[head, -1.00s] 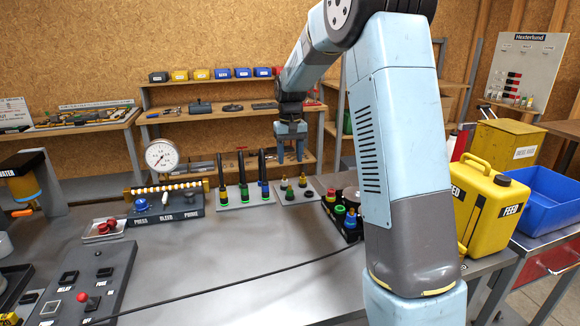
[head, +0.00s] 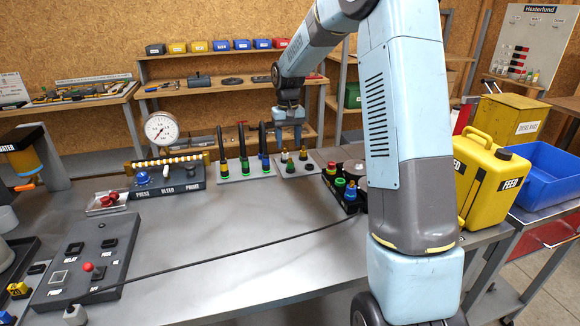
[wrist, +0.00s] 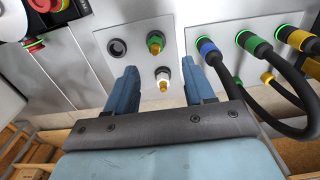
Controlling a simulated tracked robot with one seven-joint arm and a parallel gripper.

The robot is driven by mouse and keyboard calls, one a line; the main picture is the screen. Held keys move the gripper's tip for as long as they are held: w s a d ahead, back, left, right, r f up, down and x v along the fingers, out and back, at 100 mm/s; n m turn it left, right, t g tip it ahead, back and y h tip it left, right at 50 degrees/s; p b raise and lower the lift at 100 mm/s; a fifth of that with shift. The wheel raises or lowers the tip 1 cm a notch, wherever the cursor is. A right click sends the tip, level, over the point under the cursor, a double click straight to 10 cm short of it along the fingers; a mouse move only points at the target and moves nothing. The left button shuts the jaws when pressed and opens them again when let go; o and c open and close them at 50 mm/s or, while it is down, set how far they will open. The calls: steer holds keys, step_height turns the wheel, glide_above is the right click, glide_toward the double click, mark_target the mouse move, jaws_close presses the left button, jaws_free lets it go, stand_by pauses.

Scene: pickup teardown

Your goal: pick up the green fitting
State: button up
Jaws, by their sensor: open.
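The green fitting (wrist: 155,42), a green collar with a brass tip, stands on a grey plate (wrist: 135,22) in the wrist view. A white fitting (wrist: 162,77) with a brass tip is beside it, closer to my gripper. In the head view the green fitting (head: 290,166) is small, at the near side of the plate (head: 285,176). My gripper (wrist: 168,72) is open, its blue fingers spread on either side of the white fitting in the picture, with nothing held. In the head view my gripper (head: 288,146) hangs just over the plate's far side.
Hoses with coloured collars (head: 243,160) rise from a plate to the left. A black tray (head: 327,185) of coloured fittings stands to the right, by my arm. A dark socket (wrist: 117,47) is on the fitting plate.

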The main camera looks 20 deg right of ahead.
mark_target(290, 160)
steer(key=shift+w+d+f, duration=0.1)
steer(key=shift+d+f, duration=0.05)
steer(key=shift+f, duration=1.9)
steer(key=shift+w+d+f, duration=0.1)
steer(key=shift+d+f, duration=0.05)
steer(key=shift+f, duration=1.85)
steer(key=shift+s, duration=0.1)
steer(key=shift+c, duration=0.4)
jaws_close()
